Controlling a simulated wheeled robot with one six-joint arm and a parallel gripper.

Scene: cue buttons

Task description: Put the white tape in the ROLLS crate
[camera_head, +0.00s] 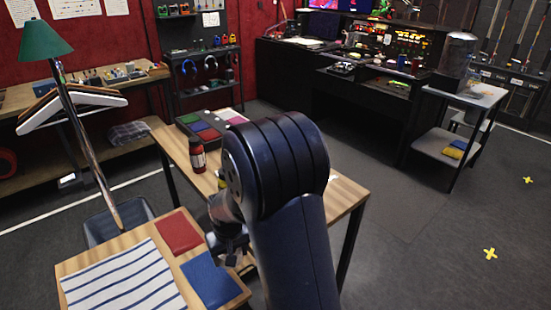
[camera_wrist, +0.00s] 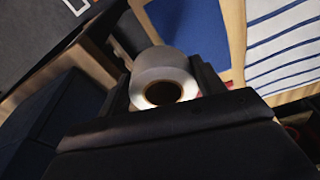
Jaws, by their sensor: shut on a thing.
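The white tape (camera_wrist: 165,62) is a pale roll with a dark core, between the two fingers of my gripper (camera_wrist: 163,82) in the wrist view. The gripper is shut on it. In the head view my gripper (camera_head: 232,248) is low over the right side of the near wooden table, by the blue cloth; my arm hides part of it, and I cannot make out the tape there. I see no readable ROLLS label in either view, so I cannot tell which container is that crate.
The near table (camera_head: 70,265) holds a striped cloth (camera_head: 125,280), a red cloth (camera_head: 179,233) and a blue cloth (camera_head: 210,279). A red bottle (camera_head: 198,156) stands on the table behind. A grey bin (camera_head: 105,228) is behind the near table. Open floor (camera_head: 430,240) lies right.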

